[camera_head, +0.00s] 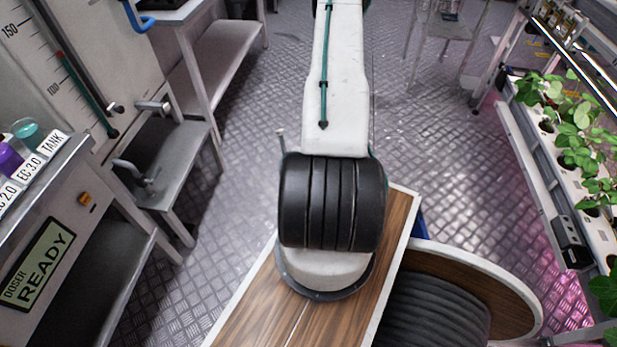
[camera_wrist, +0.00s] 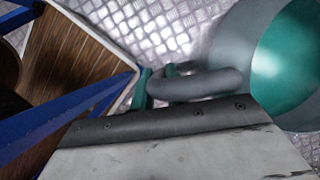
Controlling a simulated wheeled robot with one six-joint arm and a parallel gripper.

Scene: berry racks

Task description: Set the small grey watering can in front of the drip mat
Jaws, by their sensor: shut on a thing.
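My gripper (camera_wrist: 157,80) shows in the wrist view, with its teal fingers shut on the grey looped handle of a watering can. The handle (camera_wrist: 205,84) runs right from the fingers to the can's rounded body. The watering can (camera_wrist: 232,60) looks grey with a large teal area and is cut off by the right edge. Metal floor plating shows behind it. Its spout is not visible. In the head view my arm hides the gripper and the can. I see no drip mat in either view.
In the head view, a doser (camera_head: 42,262) marked READY and a metal bench (camera_head: 172,150) stand at left. A rack with leafy plants (camera_head: 580,130) lines the right. A small metal stand (camera_head: 447,22) is at the back. The patterned floor (camera_head: 430,130) between them is clear.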

